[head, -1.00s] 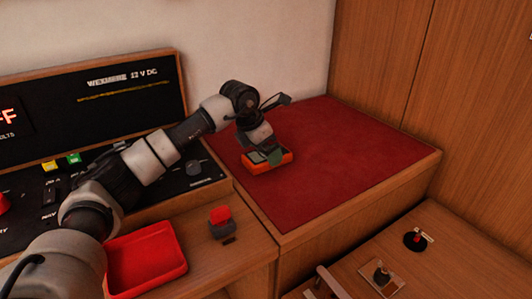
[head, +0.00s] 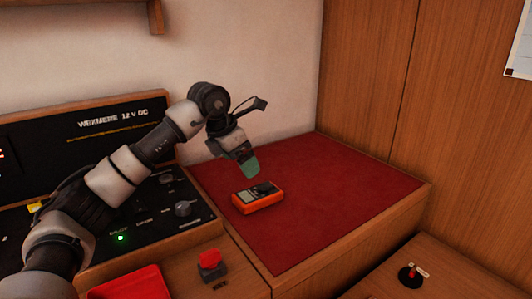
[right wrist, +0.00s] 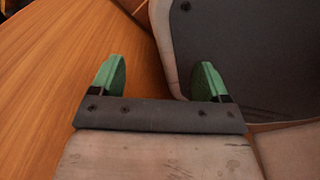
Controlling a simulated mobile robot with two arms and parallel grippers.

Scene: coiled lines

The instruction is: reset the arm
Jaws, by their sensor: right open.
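My left gripper (head: 250,168) hangs in the air above the red mat in the head view, its green fingertip pointing down. It is a little above an orange meter (head: 257,197) and apart from it. I see the fingers from the side, so I cannot tell how far apart they are. The orange meter lies flat on the mat. My right gripper (right wrist: 157,75) shows only in the right wrist view. Its two green fingers are wide apart with nothing between them.
The red mat (head: 340,195) is otherwise bare. A black control panel (head: 160,205) with knobs and a lit green lamp stands at the left. A red tray (head: 130,283) and a small red-topped block (head: 210,262) are in front. A wooden wall (head: 370,80) closes the right side.

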